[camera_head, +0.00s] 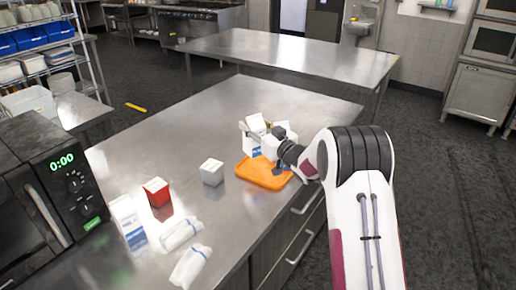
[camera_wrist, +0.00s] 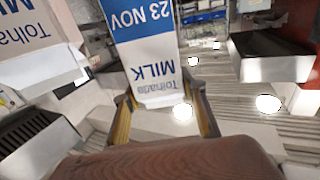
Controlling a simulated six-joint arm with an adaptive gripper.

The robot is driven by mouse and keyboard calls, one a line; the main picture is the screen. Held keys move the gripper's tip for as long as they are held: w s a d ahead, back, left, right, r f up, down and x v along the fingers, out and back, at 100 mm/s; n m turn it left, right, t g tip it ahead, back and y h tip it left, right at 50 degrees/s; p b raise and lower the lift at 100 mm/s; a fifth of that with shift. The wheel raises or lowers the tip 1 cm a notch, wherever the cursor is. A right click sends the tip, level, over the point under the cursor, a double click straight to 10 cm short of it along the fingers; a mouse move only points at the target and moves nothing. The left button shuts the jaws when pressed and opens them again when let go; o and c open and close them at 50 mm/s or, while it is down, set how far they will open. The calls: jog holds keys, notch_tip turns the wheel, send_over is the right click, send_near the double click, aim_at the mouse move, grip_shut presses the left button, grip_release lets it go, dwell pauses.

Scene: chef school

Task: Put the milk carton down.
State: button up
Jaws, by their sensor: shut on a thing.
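A white and blue milk carton (camera_wrist: 152,62) is between the two fingers of my gripper (camera_wrist: 162,95) in the wrist view; its lettering reads upside down. My gripper (camera_head: 279,135) is shut on it. In the head view my gripper is at the far edge of the orange board (camera_head: 262,182), among white cartons (camera_head: 250,138). These overlap, so I cannot tell there which is the held one or whether its base touches anything. A second carton (camera_wrist: 30,45) with similar lettering shows at the left of the wrist view.
A white box (camera_head: 212,173), a red box (camera_head: 157,193), a white and blue carton (camera_head: 128,222) and two white packets (camera_head: 181,234) stand or lie on the steel counter (camera_head: 190,125). A microwave (camera_head: 62,180) is at left. The counter's far left part is clear.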

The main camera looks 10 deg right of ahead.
aim_at(255, 144)
jog(key=shift+f, duration=1.85)
jog(key=shift+f, duration=0.15)
jog(key=shift+f, duration=1.7)
jog(key=shift+f, duration=0.2)
jog(key=o, duration=1.2)
jog(key=shift+s+r, duration=0.1)
jog(key=shift+v, duration=5.9)
